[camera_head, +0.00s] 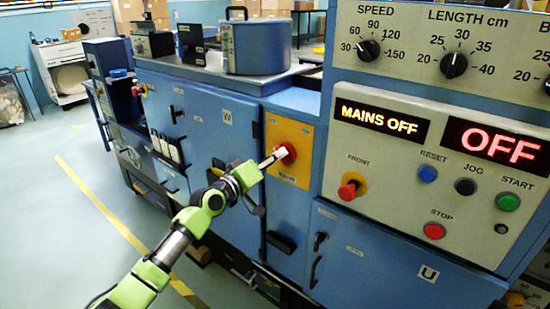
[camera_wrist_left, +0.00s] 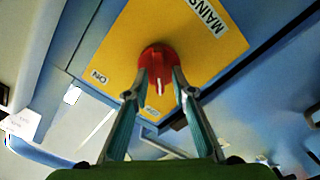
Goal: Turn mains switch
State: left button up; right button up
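The mains switch is a red rotary knob (camera_head: 290,152) on a yellow plate (camera_head: 277,126) on the front of the blue machine. The display (camera_head: 380,123) reads MAINS OFF. In the left wrist view the knob (camera_wrist_left: 158,58) is in the upper middle, its white mark pointing down in the picture, with ON lettering (camera_wrist_left: 99,77) at the plate's left. My left gripper (camera_head: 276,157) is right at the knob. Its fingers (camera_wrist_left: 161,82) are parted, one on each side of the knob's lower part; whether they touch it I cannot tell. My right gripper is out of view.
The control panel to the right has a red knob on yellow (camera_head: 352,186), several push buttons and an OFF display (camera_head: 494,146). Blue doors with handles (camera_head: 314,270) lie below. A blue drum (camera_head: 256,47) stands on top. The floor at left is clear.

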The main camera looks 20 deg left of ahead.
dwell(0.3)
pick_arm(q)
jog(key=v, duration=1.2)
